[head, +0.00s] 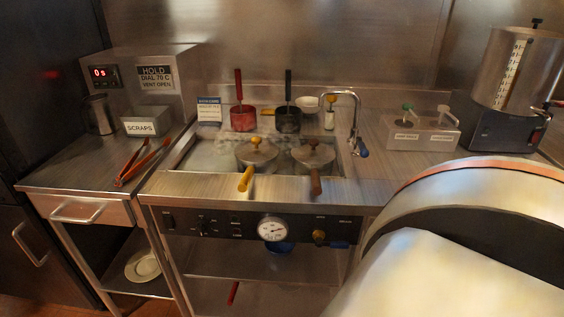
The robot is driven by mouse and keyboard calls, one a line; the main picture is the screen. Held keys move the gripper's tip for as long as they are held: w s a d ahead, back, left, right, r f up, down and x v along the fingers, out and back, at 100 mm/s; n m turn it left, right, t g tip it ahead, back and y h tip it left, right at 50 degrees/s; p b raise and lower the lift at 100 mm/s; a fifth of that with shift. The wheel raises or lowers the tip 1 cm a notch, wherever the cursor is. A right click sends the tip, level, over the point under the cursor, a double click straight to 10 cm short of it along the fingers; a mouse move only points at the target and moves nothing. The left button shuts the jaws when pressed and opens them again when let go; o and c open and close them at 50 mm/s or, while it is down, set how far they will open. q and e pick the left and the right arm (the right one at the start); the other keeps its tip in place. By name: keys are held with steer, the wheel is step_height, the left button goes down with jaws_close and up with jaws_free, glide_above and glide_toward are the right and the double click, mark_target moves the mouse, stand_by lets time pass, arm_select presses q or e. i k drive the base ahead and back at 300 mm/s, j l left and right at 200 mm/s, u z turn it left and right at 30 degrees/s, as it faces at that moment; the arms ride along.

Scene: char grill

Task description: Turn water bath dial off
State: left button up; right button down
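The water bath (208,159) is a steel basin of water set into the middle counter. Its dark front panel (185,221) carries a round white-faced dial (272,228) with a dark pointer. Small switches sit at the panel's left. The labels and the dial's exact setting are too small to read. Neither gripper shows, and nothing is seen touching the dial or knob. A large silver rounded shape close to the camera hides the panel's right end.
Two lidded pots, with yellow (246,179) and brown (315,183) handles, overhang the front edge. A faucet (355,120) stands at the right. Red tongs (142,162) lie on the left counter. A drawer handle (78,214) juts out at left. The panel's visible front looks clear.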

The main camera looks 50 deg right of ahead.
mark_target(203, 227)
steer(key=z, duration=1.25)
